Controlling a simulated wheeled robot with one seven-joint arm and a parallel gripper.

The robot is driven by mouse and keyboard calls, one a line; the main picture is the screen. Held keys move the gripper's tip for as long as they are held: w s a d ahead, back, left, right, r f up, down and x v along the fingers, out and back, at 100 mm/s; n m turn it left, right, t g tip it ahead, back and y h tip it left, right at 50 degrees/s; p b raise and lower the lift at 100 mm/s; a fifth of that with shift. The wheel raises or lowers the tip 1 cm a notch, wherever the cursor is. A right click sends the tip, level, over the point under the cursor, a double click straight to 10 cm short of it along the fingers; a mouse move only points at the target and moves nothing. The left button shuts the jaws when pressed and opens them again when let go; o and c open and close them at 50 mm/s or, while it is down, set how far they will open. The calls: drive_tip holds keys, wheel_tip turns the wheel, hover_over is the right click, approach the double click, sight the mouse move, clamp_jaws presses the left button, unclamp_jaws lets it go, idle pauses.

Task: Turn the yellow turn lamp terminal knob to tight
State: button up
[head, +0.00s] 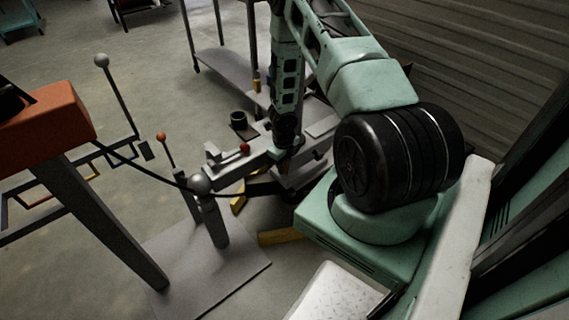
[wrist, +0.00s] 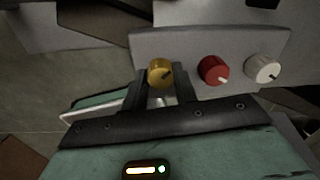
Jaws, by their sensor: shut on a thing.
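The yellow knob (wrist: 158,71) sits at the left of a grey panel (wrist: 185,42) in the wrist view. A dark pointer mark on it points to the right and slightly up. My gripper (wrist: 160,86) has its two dark fingers on either side of this knob and is shut on it. A red knob (wrist: 213,70) and a white knob (wrist: 263,68) stand in a row to its right, clear of the fingers. In the head view my arm reaches down past the middle, and I cannot make out the yellow knob or the fingertips there.
In the head view, an orange block (head: 45,122) on grey legs stands at the left. A grey post with a ball top (head: 199,184) is in front of my arm. A shelf table (head: 222,72) stands behind. Open floor (head: 120,30) shows at the upper left.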

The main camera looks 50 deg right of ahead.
drive_tip(key=m+p, duration=0.3)
drive_tip(key=shift+r, duration=0.25)
drive_tip(key=m+p, duration=0.2)
drive_tip(key=m, duration=0.1)
drive_tip(key=shift+p, duration=0.3)
drive_tip(key=m+p, duration=0.1)
drive_tip(key=m, duration=0.1)
drive_tip(key=shift+f+m+p, duration=0.1)
drive_tip(key=shift+m+p, duration=0.2)
drive_tip(key=shift+m, duration=0.1)
drive_tip(key=shift+f+m+p, duration=0.15)
drive_tip(key=shift+m+p, duration=0.2)
drive_tip(key=shift+m, duration=1.15)
drive_tip(key=o, duration=1)
